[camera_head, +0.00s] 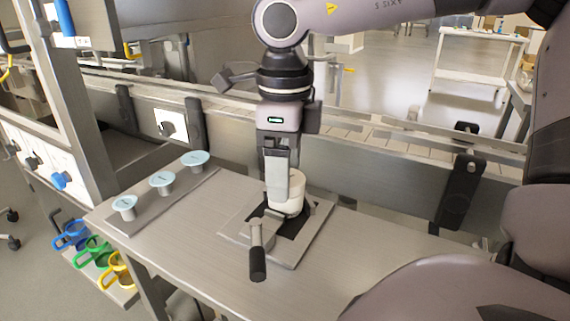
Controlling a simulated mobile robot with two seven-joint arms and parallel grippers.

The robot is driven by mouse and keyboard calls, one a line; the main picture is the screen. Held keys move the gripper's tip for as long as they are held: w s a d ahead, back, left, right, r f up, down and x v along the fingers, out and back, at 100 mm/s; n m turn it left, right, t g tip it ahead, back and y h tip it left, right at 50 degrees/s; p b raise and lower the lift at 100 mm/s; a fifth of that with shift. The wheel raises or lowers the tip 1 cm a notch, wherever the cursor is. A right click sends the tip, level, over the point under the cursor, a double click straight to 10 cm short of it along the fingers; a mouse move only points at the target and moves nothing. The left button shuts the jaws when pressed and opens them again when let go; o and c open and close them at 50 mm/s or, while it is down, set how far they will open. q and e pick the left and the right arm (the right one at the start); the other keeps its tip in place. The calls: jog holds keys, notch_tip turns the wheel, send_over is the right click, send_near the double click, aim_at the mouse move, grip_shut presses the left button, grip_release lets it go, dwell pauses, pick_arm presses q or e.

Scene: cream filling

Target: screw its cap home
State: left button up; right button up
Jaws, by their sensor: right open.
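A white jar (291,204) stands upright in a dark recess of a metal clamp fixture (303,251) on the steel bench. My right gripper (284,190) points straight down over the jar, its jaws open. The front finger hides part of the jar's top, so I cannot tell whether a cap sits on it. Pale blue round-topped pieces that look like caps stand in a row on a plate to the left: near (124,203), middle (162,179) and far (195,158). My left gripper is not in view.
The fixture's lever with a black handle (258,262) sticks out toward the front. A conveyor with a metal side wall (370,175) runs behind the bench. The bench right of the fixture is clear.

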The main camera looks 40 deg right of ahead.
jog(key=n+p, duration=0.1)
jog(key=n, duration=0.2)
jog(key=shift+a+r+n, duration=0.1)
jog(key=shift+n, duration=0.9)
